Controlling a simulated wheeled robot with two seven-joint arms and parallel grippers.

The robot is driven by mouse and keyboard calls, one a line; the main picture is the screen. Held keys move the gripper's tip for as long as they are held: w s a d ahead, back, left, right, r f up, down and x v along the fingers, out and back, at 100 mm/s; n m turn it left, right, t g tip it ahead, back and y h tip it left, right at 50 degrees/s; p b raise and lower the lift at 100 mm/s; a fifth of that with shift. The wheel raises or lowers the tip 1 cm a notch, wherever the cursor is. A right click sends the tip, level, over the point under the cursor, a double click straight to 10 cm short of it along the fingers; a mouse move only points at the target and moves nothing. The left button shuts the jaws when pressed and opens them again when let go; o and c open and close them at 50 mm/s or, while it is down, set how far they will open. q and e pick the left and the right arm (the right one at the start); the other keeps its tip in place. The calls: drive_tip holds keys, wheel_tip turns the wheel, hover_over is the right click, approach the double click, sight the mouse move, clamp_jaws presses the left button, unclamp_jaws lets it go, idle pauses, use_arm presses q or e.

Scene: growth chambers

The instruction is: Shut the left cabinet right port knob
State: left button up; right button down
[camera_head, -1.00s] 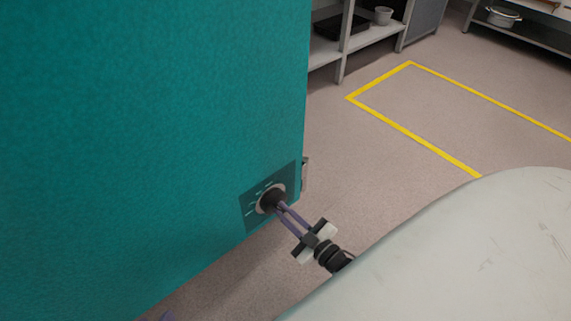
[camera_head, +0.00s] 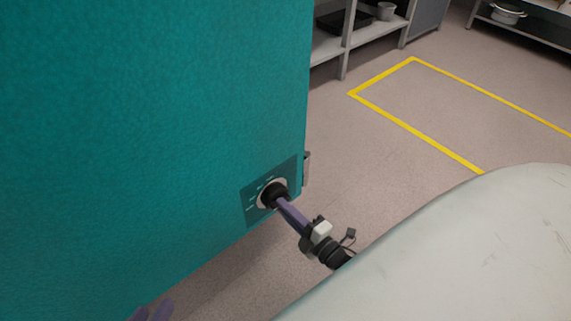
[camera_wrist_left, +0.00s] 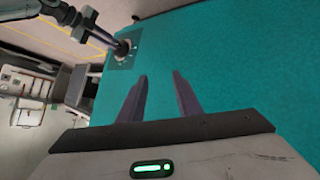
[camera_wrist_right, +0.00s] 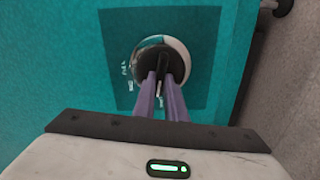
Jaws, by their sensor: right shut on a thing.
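The black round port knob (camera_head: 271,193) sits on a pale ring in a dark teal panel (camera_head: 251,211) low on the teal cabinet face. In the right wrist view the knob (camera_wrist_right: 153,63) shows between and beyond the fingertips. My right gripper (camera_head: 281,203) is shut on the knob, its purple fingers (camera_wrist_right: 160,80) pointing straight at it, partly hiding it. The panel's markings are too small to read. My left gripper (camera_wrist_left: 161,77) is open and empty in front of the teal cabinet face; its fingertips (camera_head: 152,312) show at the bottom of the head view.
The teal cabinet (camera_head: 150,120) fills the left side, and a metal fitting (camera_head: 306,169) stands at its right edge. Grey shelving (camera_head: 345,45) is at the back. Open floor with a yellow taped outline (camera_head: 420,133) lies to the right.

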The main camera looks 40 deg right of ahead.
use_arm(q)
drive_tip(key=shift+d+r, duration=0.15)
use_arm(e)
drive_tip(key=shift+f+n, duration=0.1)
drive_tip(key=shift+n, duration=0.7)
use_arm(q)
drive_tip(key=shift+r, duration=0.15)
use_arm(e)
drive_tip(key=shift+d, duration=0.1)
drive_tip(key=c, duration=1.8)
unclamp_jaws()
use_arm(q)
drive_tip(key=shift+f, duration=0.25)
